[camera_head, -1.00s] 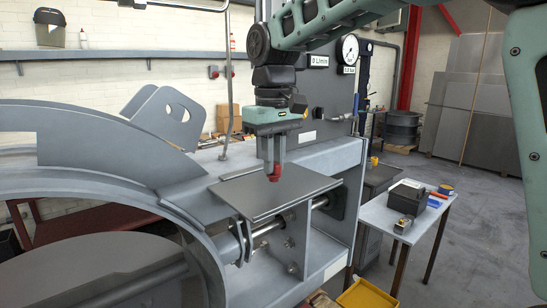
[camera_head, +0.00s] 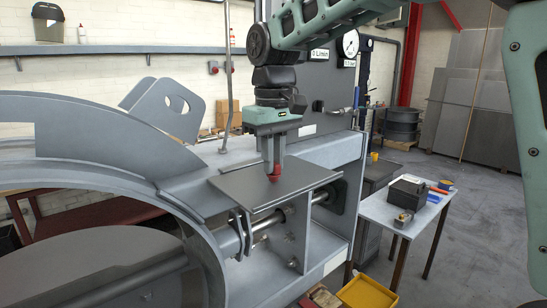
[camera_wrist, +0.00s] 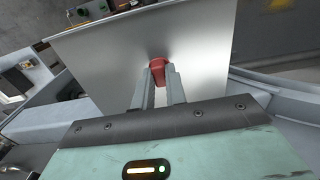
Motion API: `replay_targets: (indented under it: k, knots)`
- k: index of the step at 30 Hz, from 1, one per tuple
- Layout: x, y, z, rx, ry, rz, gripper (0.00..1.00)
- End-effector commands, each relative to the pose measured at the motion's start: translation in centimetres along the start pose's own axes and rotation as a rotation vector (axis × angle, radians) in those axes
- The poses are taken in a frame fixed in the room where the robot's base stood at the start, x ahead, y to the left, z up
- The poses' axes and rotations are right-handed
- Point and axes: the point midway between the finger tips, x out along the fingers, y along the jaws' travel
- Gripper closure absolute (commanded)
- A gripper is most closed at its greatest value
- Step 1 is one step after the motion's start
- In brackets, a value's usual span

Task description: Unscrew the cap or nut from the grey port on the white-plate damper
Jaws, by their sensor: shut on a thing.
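My gripper (camera_head: 273,165) points straight down and is shut on a small red cap (camera_head: 274,174). The cap also shows between the two fingertips in the wrist view (camera_wrist: 157,71). The cap is over a flat grey plate (camera_head: 240,192) on the steel frame. I cannot tell whether the cap touches the plate. No grey port shows at the cap, and I cannot make out which part is the white-plate damper.
A large grey ring (camera_head: 85,132) curves across the left. A grey panel with gauges (camera_head: 350,44) stands behind my gripper. At right, a table (camera_head: 378,211) holds a black box (camera_head: 407,190) and small items. A yellow bin (camera_head: 366,293) is low in front.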

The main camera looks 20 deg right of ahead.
Motion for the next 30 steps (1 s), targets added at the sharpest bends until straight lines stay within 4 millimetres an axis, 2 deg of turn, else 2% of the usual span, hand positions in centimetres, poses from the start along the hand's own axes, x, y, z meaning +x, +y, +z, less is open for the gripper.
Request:
replay_targets:
  k: [6, 7, 9, 20, 25, 30]
  knots:
    - [0.4, 0.0, 0.0, 0.000, 0.000, 0.000, 1.00]
    - [0.3, 0.0, 0.0, 0.000, 0.000, 0.000, 0.81]
    - [0.3, 0.0, 0.0, 0.000, 0.000, 0.000, 0.62]
    - [0.0, 0.0, -0.1, 0.000, 0.002, 0.000, 0.61]
    - [-2.2, 0.0, -0.1, 0.000, 0.006, 0.000, 0.61]
    - [-6.1, 0.0, -0.1, 0.000, 0.007, 0.000, 0.61]
